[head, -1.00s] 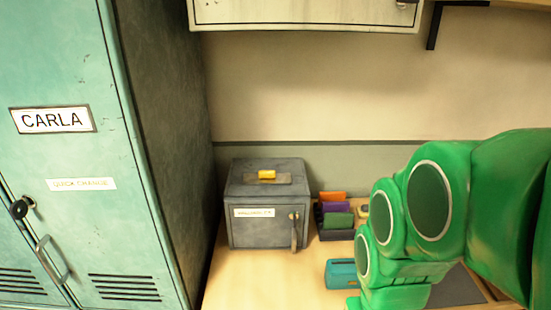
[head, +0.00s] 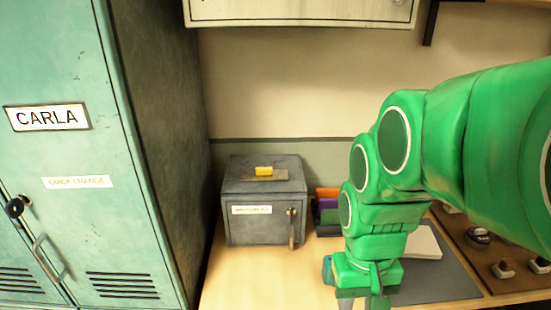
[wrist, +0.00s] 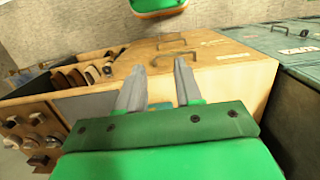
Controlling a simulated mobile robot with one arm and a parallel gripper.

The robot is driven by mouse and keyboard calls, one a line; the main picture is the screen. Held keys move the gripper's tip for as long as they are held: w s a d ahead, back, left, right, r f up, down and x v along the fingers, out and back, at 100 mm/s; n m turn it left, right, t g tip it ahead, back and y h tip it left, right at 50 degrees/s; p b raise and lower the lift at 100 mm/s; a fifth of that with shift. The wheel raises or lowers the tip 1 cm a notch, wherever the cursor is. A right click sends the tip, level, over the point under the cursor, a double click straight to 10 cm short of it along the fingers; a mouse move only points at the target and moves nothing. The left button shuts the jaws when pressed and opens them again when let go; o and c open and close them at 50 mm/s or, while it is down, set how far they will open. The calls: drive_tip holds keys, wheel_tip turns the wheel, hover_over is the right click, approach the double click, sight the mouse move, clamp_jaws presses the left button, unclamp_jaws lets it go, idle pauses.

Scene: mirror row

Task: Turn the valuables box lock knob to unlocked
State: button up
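The grey valuables box (head: 264,208) stands on the wooden counter beside the locker, with a white label and a yellow piece on its lid. Its lock knob (head: 292,213) is at the right of the front face, with a brass handle (head: 292,234) hanging down. I cannot read the knob's marking. My gripper (head: 362,302) is to the right of the box, lower in the picture and apart from it. The wrist view shows my gripper (wrist: 160,68) open, with nothing between the fingers. I cannot make out the box in the wrist view.
A teal locker (head: 80,150) labelled CARLA stands at the left. Coloured items in a dark holder (head: 326,218) sit right of the box. A teal item (head: 328,268) is mostly hidden behind my gripper. A cabinet (head: 300,12) hangs above. The counter (head: 260,280) before the box is clear.

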drive_tip(key=w+a+r, duration=0.2)
drive_tip(key=w+a, duration=0.1)
drive_tip(key=w, duration=1.3)
drive_tip(key=t, duration=0.2)
hover_over(292, 214)
drive_tip(key=shift+d+f, duration=0.1)
drive_tip(key=shift+f, duration=0.35)
drive_tip(key=shift+w, duration=0.1)
drive_tip(key=shift+f, duration=3.9)
clamp_jaws()
